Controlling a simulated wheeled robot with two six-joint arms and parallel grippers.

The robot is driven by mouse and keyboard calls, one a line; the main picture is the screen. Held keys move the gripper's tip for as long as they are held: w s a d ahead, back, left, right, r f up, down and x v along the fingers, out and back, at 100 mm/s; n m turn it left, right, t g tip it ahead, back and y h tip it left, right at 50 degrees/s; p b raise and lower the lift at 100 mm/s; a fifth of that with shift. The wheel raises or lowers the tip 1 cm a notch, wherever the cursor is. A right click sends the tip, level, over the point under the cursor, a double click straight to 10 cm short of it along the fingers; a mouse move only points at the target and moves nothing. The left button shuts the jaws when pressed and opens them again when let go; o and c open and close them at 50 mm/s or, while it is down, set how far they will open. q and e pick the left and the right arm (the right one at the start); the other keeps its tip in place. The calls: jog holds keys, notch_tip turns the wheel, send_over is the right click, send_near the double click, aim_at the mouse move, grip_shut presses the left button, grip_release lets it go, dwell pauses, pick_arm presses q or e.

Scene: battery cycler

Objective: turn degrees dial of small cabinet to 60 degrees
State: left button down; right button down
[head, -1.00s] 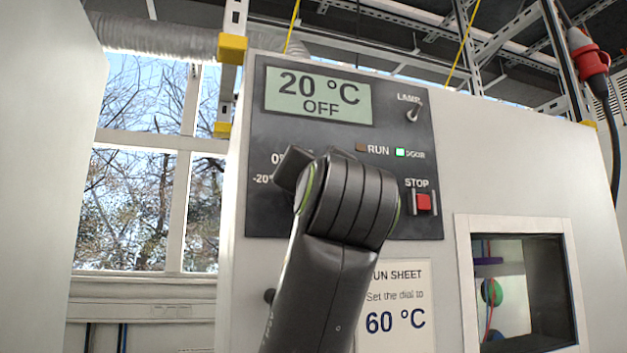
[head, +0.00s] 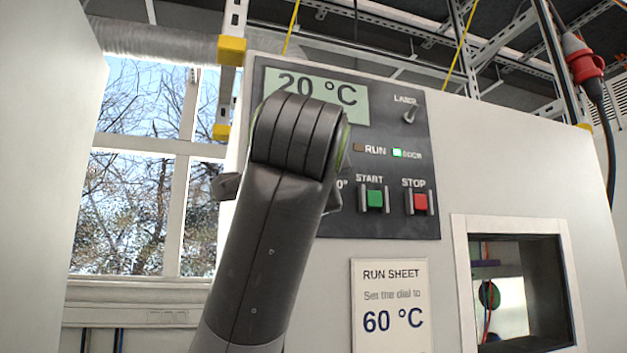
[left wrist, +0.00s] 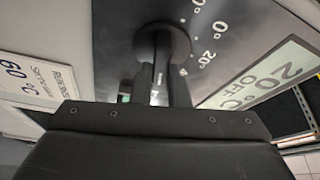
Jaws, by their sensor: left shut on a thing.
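The cabinet's dark control panel (head: 390,225) fills the middle of the head view. Its display (head: 355,100) reads 20 °C; the line below is covered by my arm, but the left wrist view shows OFF on the display (left wrist: 262,82). The round black degrees dial (left wrist: 160,40) shows in the left wrist view, with 20° and 0° marks beside it and a small white mark near 20°. My left gripper (left wrist: 160,88) is shut on the dial, its two fingers side by side against it. In the head view my arm hides the dial and fingertips. My right gripper is out of view.
A green START button (head: 375,198) and red STOP button (head: 420,203) sit right of my arm, below a lamp switch (head: 409,115). A run sheet (head: 391,305) says to set the dial to 60 °C. A framed window (head: 463,285) is at lower right.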

pick_arm(q)
jog(key=shift+m, duration=0.4)
jog(key=shift+m+g, duration=0.3)
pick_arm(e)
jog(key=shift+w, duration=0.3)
pick_arm(q)
jog(key=c, duration=1.4)
grip_release()
